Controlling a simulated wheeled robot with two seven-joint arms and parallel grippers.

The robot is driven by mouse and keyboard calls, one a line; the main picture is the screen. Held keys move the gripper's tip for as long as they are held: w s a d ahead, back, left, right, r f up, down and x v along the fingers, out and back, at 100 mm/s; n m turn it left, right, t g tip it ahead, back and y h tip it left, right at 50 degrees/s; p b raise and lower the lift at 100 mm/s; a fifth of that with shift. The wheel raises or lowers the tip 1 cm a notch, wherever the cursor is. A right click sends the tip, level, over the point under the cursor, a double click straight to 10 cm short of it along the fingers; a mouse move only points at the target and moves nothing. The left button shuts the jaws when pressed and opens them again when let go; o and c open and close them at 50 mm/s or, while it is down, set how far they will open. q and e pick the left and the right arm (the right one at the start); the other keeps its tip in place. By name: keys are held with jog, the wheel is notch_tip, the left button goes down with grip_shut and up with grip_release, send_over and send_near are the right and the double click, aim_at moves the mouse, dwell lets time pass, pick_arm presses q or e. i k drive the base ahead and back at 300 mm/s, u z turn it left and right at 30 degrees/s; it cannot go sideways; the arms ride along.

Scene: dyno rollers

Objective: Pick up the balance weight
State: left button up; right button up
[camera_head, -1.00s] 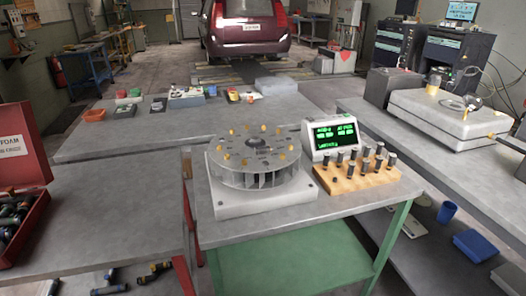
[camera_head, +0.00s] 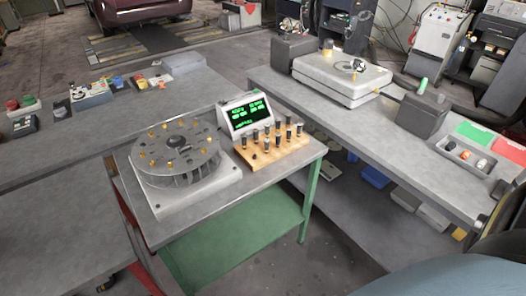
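Several small dark cylindrical weights with light bands stand upright on a wooden block (camera_head: 262,160) in the head view. One of these balance weights (camera_head: 267,132) stands near the middle of the block; I cannot tell which one the task means. To the left, a round finned rotor (camera_head: 178,152) with several brass-coloured studs on top sits on a grey base (camera_head: 185,195). A small display (camera_head: 245,114) with green text stands behind the block. Neither of my grippers is in view.
The block and rotor share a grey-topped bench (camera_head: 170,228) with a green lower shelf (camera_head: 235,240). A long grey counter (camera_head: 400,160) on the right holds a white box unit (camera_head: 342,78) and trays. Another bench stands behind left.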

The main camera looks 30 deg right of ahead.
aim_at(186, 147)
jog(key=z, duration=1.4)
jog(key=i, duration=0.6)
jog(key=u, duration=0.5)
